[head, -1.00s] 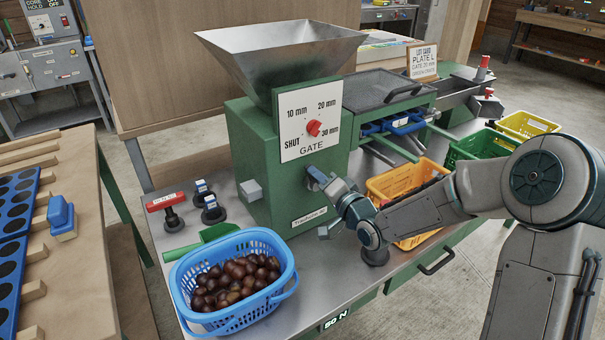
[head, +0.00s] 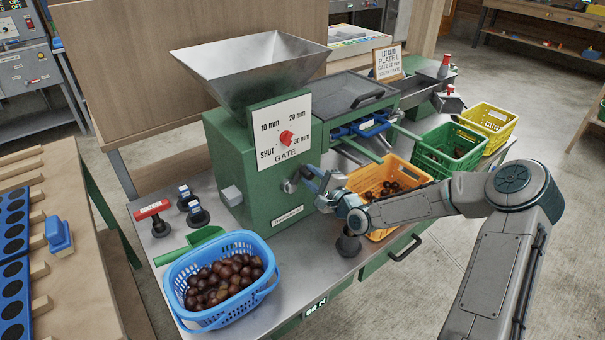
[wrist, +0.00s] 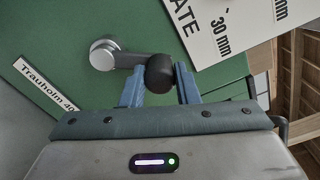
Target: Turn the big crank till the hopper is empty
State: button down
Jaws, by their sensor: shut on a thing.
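The green machine (head: 226,165) stands on the metal bench with a steel hopper (head: 225,75) on top. I see the hopper's bare inner walls, but its bottom is hidden behind the near wall. The crank (wrist: 103,55) has a silver hub on the machine's front and a short arm to a black knob (wrist: 159,72). My gripper (wrist: 159,84) is shut on that knob, a blue finger on each side. In the head view my gripper (head: 325,186) is at the machine's lower right front. The red gate dial (head: 286,137) is above it; its setting is unclear.
A blue basket of chestnuts (head: 258,290) stands at the bench's front left. An orange crate (head: 400,165) with some chestnuts, a green crate (head: 436,155) and a yellow crate (head: 500,112) stand to the right. A dark post (head: 348,244) stands below my gripper.

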jog(key=shift+w+d+f+m+b, duration=0.15)
jog(key=shift+w+d+f+m, duration=0.2)
jog(key=shift+m, duration=0.5)
jog(key=shift+w+d+f+m+b, duration=0.15)
jog(key=shift+d+f+m, duration=0.25)
jog(key=shift+m, duration=0.5)
jog(key=shift+w+d+f+m+b, duration=0.2)
jog(key=shift+f+m, duration=0.25)
jog(key=shift+m, duration=0.4)
jog(key=c, duration=1.1)
grip_release()
jog(key=shift+d, duration=0.1)
jog(key=v, duration=1.3)
jog(key=shift+s+d, duration=0.15)
jog(key=shift+s, duration=0.2)
